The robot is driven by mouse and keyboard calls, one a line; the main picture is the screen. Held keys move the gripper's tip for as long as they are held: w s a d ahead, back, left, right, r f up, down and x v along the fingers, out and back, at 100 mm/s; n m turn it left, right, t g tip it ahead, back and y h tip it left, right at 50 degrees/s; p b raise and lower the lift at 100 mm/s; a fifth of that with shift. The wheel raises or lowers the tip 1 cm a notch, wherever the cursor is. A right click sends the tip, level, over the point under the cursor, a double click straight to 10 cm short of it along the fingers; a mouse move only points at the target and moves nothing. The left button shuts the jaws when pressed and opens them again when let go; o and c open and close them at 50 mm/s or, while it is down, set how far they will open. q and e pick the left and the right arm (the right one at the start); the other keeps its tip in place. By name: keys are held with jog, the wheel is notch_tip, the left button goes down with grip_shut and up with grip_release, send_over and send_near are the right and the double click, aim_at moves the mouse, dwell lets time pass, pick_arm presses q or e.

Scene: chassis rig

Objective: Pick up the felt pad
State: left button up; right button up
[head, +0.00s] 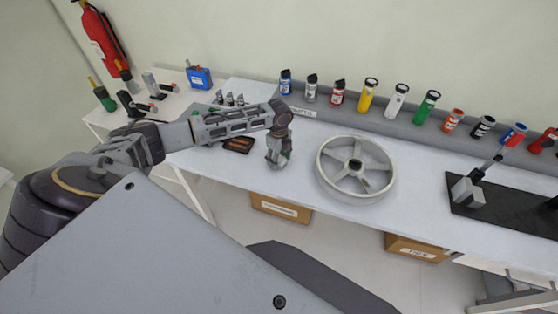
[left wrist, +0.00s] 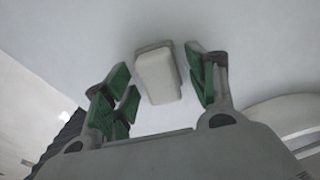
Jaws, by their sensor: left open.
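The felt pad looks like a small off-white block (left wrist: 158,75) with rounded edges. In the left wrist view it lies on the pale table between the fingers of my left gripper (left wrist: 160,88). The green finger pads stand apart on either side of it, with a gap to the left and a narrower one to the right. In the head view my left gripper (head: 278,158) points down over the table, left of the wheel, and hides the pad. My right gripper is not in either view.
A grey spoked wheel (head: 356,170) lies just right of my left gripper. A dark tray (head: 239,144) lies to its left. Several spray cans and coloured tubes stand on a grey rack (head: 380,124) at the back. A black mat (head: 500,206) lies far right. Cardboard boxes (head: 281,208) sit below.

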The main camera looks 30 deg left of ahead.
pick_arm(q)
jog(key=shift+f, duration=0.15)
dwell(0.3)
jog(key=c, duration=1.2)
jog(key=shift+r+b, duration=0.55)
jog(key=shift+r, duration=4.5)
